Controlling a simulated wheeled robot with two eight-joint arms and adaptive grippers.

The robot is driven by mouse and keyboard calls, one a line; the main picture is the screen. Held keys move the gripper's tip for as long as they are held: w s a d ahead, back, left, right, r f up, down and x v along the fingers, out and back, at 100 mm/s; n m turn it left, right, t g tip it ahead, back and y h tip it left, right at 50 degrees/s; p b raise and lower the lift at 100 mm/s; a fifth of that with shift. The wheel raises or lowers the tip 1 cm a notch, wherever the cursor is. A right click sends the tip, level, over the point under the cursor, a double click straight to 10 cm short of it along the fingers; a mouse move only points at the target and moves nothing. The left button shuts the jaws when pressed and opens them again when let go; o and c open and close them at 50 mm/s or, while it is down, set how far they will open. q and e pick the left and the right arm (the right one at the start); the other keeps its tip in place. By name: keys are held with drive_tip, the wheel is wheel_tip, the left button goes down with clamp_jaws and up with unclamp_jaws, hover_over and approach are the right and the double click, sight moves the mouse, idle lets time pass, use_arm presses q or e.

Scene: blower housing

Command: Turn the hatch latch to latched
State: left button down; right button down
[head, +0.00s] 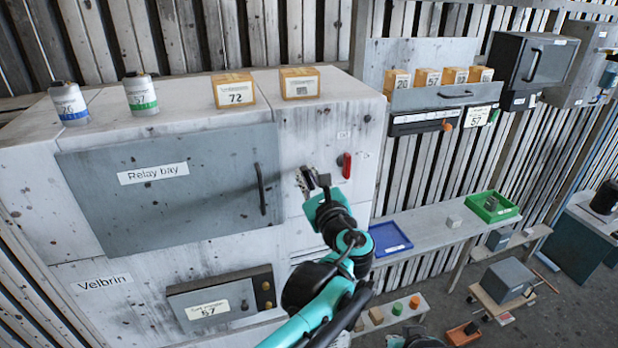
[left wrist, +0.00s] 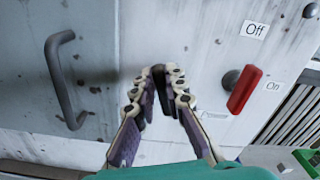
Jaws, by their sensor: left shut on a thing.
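The hatch is the grey Relay bay door (head: 165,200) on the front of the large white cabinet, with a dark bar handle (head: 261,188) at its right side. The handle also shows at the left in the left wrist view (left wrist: 62,85). My left gripper (head: 308,180) is at the cabinet front, just right of the door edge. In the left wrist view its fingers (left wrist: 160,85) are closed around a small dark piece, the hatch latch (left wrist: 158,76). The fingers hide most of the latch, so its exact angle is hard to tell. My right gripper is not in view.
A red switch lever (head: 347,166) sits close right of my left gripper, near Off and On labels (left wrist: 254,30). Cans (head: 140,93) and boxes (head: 234,90) stand on the cabinet top. A blue tray (head: 390,238) and a green tray (head: 492,206) lie on the bench at right.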

use_arm(q)
drive_tip(key=shift+s+a+f+n+b, duration=0.15)
drive_tip(key=shift+f+n+b, duration=0.3)
drive_tip(key=shift+n, duration=1.8)
drive_tip(key=shift+a+f+n+b, duration=0.25)
drive_tip(key=shift+n+b, duration=0.25)
drive_tip(key=shift+n, duration=1.8)
drive_tip(key=shift+s+a+f+n+b, duration=0.1)
drive_tip(key=shift+a+f+n+b, duration=0.3)
drive_tip(key=shift+n, duration=1.85)
drive_tip(key=shift+d+r, duration=0.1)
drive_tip(key=shift+d, duration=0.05)
drive_tip(key=c, duration=1.6)
unclamp_jaws()
drive_tip(key=shift+o, duration=0.2)
drive_tip(key=shift+s, duration=0.1)
